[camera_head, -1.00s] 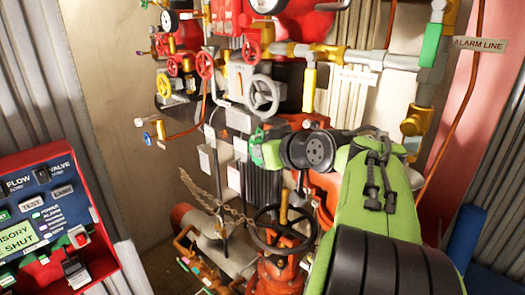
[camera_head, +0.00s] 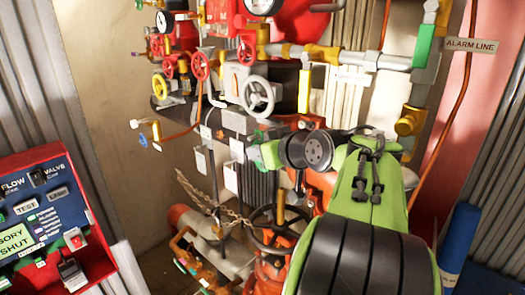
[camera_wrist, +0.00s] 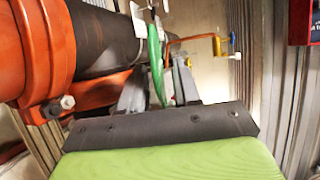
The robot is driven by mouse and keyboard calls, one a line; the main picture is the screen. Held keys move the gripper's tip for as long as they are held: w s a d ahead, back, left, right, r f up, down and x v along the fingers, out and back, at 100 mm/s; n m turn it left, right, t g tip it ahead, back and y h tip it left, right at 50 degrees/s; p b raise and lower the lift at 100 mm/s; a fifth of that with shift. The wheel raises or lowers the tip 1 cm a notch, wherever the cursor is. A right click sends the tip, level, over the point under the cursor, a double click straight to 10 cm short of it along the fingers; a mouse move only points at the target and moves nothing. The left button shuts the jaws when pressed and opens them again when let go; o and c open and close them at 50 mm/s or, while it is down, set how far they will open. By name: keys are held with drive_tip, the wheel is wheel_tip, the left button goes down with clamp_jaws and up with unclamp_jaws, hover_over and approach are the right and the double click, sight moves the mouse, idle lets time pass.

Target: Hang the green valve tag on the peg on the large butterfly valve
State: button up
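My gripper (camera_head: 266,153) reaches forward in the middle of the head view, among the valves and pipes. In the wrist view its grey fingers (camera_wrist: 158,88) close around a thin green piece, which looks like the green valve tag (camera_wrist: 155,62) seen nearly edge-on. The tag's green (camera_head: 256,152) also shows at my gripper's tip in the head view. I cannot tell for certain which valve is the large butterfly valve. A grey-white handwheel (camera_head: 257,97) sits just above my gripper, and a black handwheel (camera_head: 268,232) on an orange valve is below. No peg can be made out.
Several white tags (camera_head: 201,161) hang left of my gripper. A chain (camera_head: 205,198) droops below them. In the wrist view a dark pipe (camera_wrist: 100,42) and orange coupling (camera_wrist: 42,50) lie close on the left. A control panel (camera_head: 50,225) stands at left.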

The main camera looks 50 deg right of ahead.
drive_tip(key=shift+o, duration=0.2)
drive_tip(key=s+a+b, duration=0.2)
drive_tip(key=s+a, duration=0.1)
drive_tip(key=s, duration=0.9)
drive_tip(key=shift+s+r, duration=0.25)
drive_tip(key=shift+s, duration=0.1)
drive_tip(key=w+a+f+n+g+y, duration=0.15)
drive_tip(key=a+f, duration=0.35)
drive_tip(key=a, duration=0.5)
drive_tip(key=w+a+f+n+g+y, duration=0.1)
drive_tip(key=w+a+f+g+y, duration=0.15)
drive_tip(key=a+f, duration=0.5)
drive_tip(key=s+a+f+g+h, duration=0.1)
drive_tip(key=s+a+f+g, duration=0.2)
drive_tip(key=s+a+f, duration=0.2)
drive_tip(key=shift+s+a+f, duration=0.35)
drive_tip(key=shift+s+a, duration=0.4)
drive_tip(key=shift+a, duration=0.1)
